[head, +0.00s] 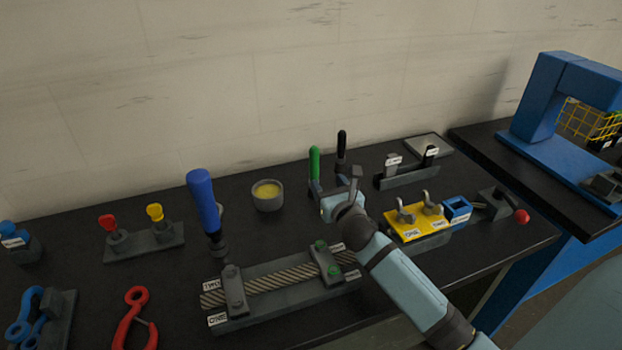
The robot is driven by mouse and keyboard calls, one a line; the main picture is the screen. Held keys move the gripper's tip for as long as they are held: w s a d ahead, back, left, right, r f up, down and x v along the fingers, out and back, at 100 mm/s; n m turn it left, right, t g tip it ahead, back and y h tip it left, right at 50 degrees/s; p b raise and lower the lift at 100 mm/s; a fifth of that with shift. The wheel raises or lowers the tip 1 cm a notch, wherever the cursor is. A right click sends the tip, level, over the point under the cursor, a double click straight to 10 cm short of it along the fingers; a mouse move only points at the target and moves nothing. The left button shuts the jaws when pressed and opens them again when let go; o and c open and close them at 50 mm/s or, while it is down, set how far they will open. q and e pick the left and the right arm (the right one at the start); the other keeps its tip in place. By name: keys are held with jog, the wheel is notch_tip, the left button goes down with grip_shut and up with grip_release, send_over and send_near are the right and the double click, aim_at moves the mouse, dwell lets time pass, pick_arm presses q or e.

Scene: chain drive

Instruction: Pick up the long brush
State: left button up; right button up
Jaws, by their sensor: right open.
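Two slim upright handles stand at the back middle of the bench: a green handle (314,163) and a taller-reaching black handle (341,144). Either may be the long brush; no bristles show, so I cannot tell which. Their lower ends are partly hidden by my right gripper and wrist. My right gripper (345,181) is open, just in front of and below the black handle and to the right of the green one. I cannot tell whether it touches either. My left gripper is not in view.
A cup of yellow grease (267,194) stands left of the handles. A blue-handled tool (204,201) rises by the rope clamp fixture (275,285) in front. A yellow plate (417,223) with hooks lies right of my arm. The wall (250,80) is close behind.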

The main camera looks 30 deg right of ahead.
aim_at(315, 164)
jog(key=x, duration=1.2)
jog(key=shift+w+d+r+p, duration=0.15)
jog(key=shift+w+p, duration=0.2)
jog(key=c, duration=1)
